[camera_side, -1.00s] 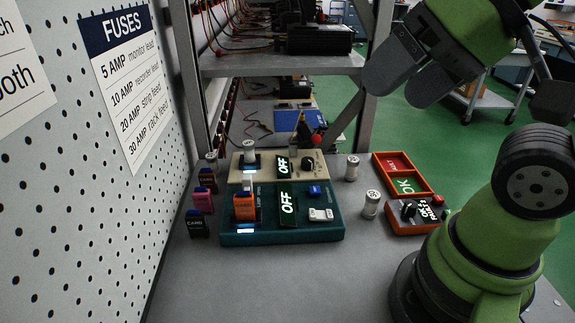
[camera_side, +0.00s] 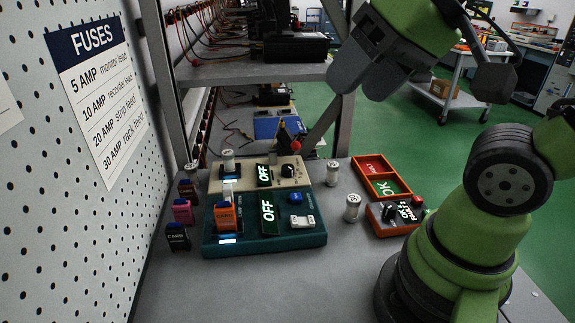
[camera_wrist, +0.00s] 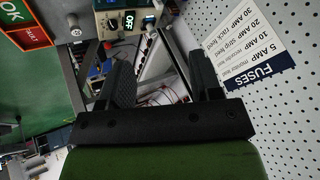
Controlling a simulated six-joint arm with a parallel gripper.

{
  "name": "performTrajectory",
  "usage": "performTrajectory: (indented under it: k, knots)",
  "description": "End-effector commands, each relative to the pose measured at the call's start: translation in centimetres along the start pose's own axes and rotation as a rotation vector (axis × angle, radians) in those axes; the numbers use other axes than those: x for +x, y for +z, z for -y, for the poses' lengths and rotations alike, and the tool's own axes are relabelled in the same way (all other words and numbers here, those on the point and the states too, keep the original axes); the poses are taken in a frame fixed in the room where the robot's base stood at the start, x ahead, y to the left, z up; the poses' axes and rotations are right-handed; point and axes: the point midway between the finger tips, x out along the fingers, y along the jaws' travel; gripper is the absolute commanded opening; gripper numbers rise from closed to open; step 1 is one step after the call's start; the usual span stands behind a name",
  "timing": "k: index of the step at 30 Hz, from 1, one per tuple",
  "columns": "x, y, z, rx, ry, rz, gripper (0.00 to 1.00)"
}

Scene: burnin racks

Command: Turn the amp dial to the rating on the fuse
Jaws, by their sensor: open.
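A beige unit (camera_side: 258,186) on the bench has a lit OFF display, a black knob (camera_side: 288,171) and a pale cylindrical fuse (camera_side: 228,161) standing at its left. An orange-red box (camera_side: 376,225) at right carries another black knob (camera_side: 389,211), a lit display and a red button. I cannot tell which knob is the amp dial. Two more pale fuses (camera_side: 333,173) (camera_side: 352,207) stand on the bench; their ratings are too small to read. My gripper (camera_side: 365,72) is open and empty, high above the bench, apart from everything. Its spread fingers show in the wrist view (camera_wrist: 160,65).
A teal unit (camera_side: 250,244) with an orange card sits in front of the beige one. Several small cards (camera_side: 178,238) stand at left. A red FAULT/OK tray (camera_side: 372,164) lies at right. A FUSES chart (camera_side: 97,85) hangs on the pegboard. The front bench is clear.

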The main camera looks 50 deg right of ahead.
Motion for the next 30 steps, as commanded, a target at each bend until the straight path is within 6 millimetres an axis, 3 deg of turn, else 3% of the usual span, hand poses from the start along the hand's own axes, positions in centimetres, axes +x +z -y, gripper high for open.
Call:
performTrajectory:
  k: [8,15,19,24,30]
  knots:
    - [4.8,-7.8,-1.0,0.008,0.144,0.146,0.59]
    - [12.1,-12.8,-4.8,0.017,0.251,0.288,0.59]
    - [16.6,-14.1,-7.7,0.024,0.297,0.367,0.59]
    - [21.3,-14.3,-11.3,0.031,0.338,0.448,0.59]
    - [23.8,-13.9,-13.2,0.034,0.356,0.488,0.59]
